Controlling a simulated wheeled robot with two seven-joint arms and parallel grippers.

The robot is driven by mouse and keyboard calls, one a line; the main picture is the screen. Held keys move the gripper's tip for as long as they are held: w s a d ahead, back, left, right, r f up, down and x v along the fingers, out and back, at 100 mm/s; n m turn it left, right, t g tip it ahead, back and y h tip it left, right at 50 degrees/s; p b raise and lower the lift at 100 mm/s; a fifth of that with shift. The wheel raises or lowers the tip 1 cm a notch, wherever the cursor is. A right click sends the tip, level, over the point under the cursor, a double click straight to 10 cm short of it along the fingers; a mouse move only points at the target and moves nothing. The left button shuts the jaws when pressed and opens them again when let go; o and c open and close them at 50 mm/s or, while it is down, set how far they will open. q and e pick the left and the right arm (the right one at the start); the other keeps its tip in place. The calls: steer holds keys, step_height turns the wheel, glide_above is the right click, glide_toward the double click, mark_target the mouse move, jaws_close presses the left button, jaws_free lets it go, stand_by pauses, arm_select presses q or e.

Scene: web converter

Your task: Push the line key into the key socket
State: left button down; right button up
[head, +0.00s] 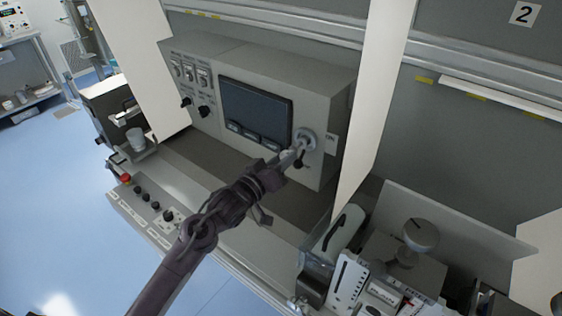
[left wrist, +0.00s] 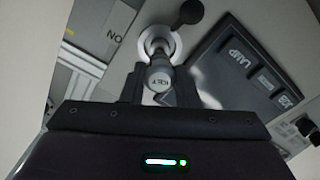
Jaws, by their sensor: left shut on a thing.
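The key socket (head: 307,139) is a round grey ring on the lower right of the console front. It also shows in the left wrist view (left wrist: 172,40) as a pale ring around a dark centre. My left gripper (head: 286,159) reaches the panel and is shut on the line key (left wrist: 159,76), a pale grey cylinder with lettering on its end. The key points at the socket and overlaps its opening in the left wrist view. I cannot tell how deep it sits. In the head view the gripper mostly hides the key. My right gripper is not in view.
The console has a dark screen (head: 255,112) left of the socket and a black knob (left wrist: 188,12) beside the socket. A white panel (head: 375,105) hangs just right of the console. A ledge with buttons (head: 168,215) runs below. Machinery with a round knob (head: 421,235) stands lower right.

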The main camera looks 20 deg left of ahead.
arm_select(q)
steer(key=shift+b+x, duration=0.35)
steer(key=shift+x, duration=1.2)
stand_by(0.4)
steer(key=c, duration=1)
jaws_free()
steer(key=shift+c, duration=0.2)
steer(key=shift+s+a+f, duration=0.1)
steer(key=shift+s, duration=0.1)
steer(key=b+v, duration=0.3)
steer(key=v, duration=0.4)
steer(key=shift+s, duration=0.15)
